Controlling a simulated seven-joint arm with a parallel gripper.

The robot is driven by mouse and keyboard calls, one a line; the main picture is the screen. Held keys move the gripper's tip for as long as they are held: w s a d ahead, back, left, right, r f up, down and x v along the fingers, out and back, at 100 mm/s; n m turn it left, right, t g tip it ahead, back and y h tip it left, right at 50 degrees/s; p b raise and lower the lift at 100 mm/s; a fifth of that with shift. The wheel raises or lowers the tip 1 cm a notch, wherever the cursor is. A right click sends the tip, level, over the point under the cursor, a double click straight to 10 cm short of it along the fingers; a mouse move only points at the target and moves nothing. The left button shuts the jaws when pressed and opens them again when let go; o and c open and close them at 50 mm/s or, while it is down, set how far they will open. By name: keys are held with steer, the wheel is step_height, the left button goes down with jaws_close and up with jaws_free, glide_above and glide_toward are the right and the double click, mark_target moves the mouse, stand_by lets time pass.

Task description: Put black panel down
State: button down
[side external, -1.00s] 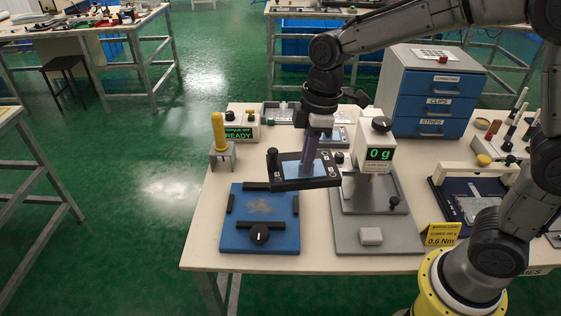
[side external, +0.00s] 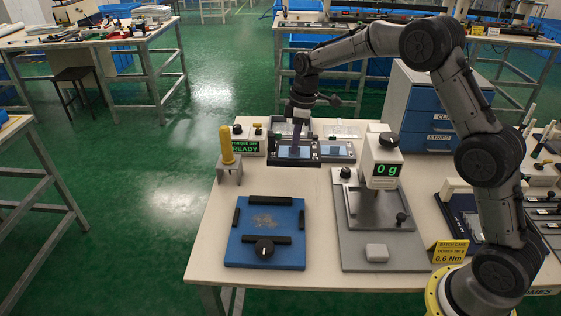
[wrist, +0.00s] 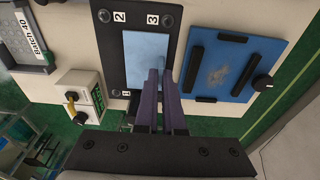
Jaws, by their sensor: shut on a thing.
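The black panel (side external: 283,162), a dark frame with a pale blue screen, is at the back left of the white table in the side view. In the wrist view the black panel (wrist: 183,18) fills the upper middle, with white labels 1, 2 and 3 at its corners. My gripper (side external: 297,150) is over it, pointing down, its purple-grey fingers shut on it. In the wrist view my gripper (wrist: 161,75) overlaps the screen's edge. The grip point is partly hidden, and I cannot tell whether the panel touches what is under it.
A second screened unit (side external: 338,151) is right beside the panel. A green READY display box (side external: 246,146) and a yellow-handled tool in a stand (side external: 228,160) are to the left.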

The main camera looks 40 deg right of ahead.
mark_target(282, 146)
steer(key=w+f, duration=0.6)
steer(key=shift+d+f, duration=0.1)
steer(key=shift+d, duration=0.05)
steer(key=shift+w+f, duration=0.1)
steer(key=shift+f, duration=1.5)
steer(key=shift+f, duration=0.1)
steer(key=c, duration=1.5)
jaws_free()
steer(key=shift+f, duration=0.1)
steer(key=o, duration=0.5)
steer(key=r, duration=0.8)
steer(key=s+d+r, duration=0.1)
steer(key=r, duration=0.3)
steer(key=shift+s+r, duration=0.1)
steer(key=shift+r, duration=0.1)
